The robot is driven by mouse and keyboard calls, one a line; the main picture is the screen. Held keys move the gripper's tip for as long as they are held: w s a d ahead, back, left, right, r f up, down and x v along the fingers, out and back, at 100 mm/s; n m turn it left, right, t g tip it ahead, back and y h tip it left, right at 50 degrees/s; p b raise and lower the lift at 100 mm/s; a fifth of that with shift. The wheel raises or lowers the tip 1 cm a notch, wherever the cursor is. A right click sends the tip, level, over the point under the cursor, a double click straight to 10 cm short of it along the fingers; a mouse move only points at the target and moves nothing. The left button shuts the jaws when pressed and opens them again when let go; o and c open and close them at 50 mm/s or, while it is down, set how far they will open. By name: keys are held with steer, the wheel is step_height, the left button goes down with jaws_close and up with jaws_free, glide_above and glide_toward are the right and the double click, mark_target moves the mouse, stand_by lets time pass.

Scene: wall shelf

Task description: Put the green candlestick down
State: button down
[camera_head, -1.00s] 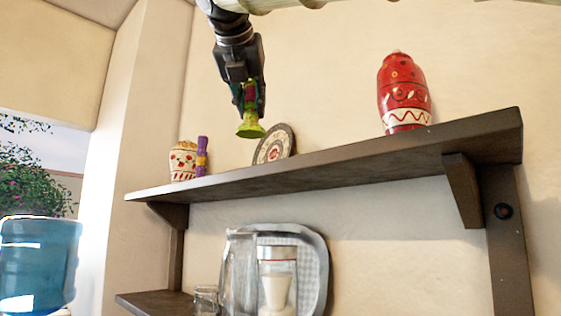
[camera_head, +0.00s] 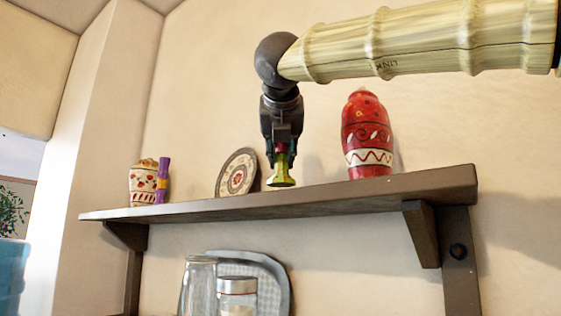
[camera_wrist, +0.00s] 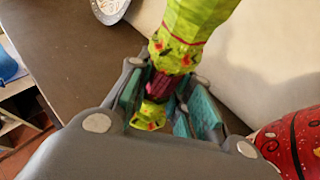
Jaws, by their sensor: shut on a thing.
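The green candlestick (camera_head: 282,180) is green at its foot with a dark red middle part, and hangs upright below my gripper (camera_head: 281,155). My gripper is shut on its middle. In the head view its foot is close above the upper shelf (camera_head: 330,193); I cannot tell whether it touches. In the wrist view the candlestick (camera_wrist: 185,35) runs between the teal finger pads of my gripper (camera_wrist: 168,108). The decorated plate (camera_head: 237,174) is left of the candlestick and the red vase (camera_head: 368,135) is right of it.
A patterned pot (camera_head: 143,183) and a purple candlestick (camera_head: 162,180) stand at the shelf's left end. Bare shelf shows between plate and red vase. Below are a glass jug (camera_head: 198,285), a jar (camera_head: 237,293) and a grey tray (camera_head: 275,270). A wall rises behind.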

mark_target(282, 162)
steer(key=shift+s+f+p, duration=0.1)
steer(key=shift+f+p, duration=0.25)
steer(key=shift+f, duration=0.5)
steer(key=shift+d+f, duration=0.1)
steer(key=shift+f, duration=0.4)
steer(key=shift+f, duration=0.15)
steer(key=c, duration=1.3)
jaws_free()
steer(key=shift+s, duration=0.1)
steer(key=b+v, duration=0.4)
steer(key=v, duration=0.7)
steer(key=shift+s+r, duration=0.3)
steer(key=shift+r, duration=0.1)
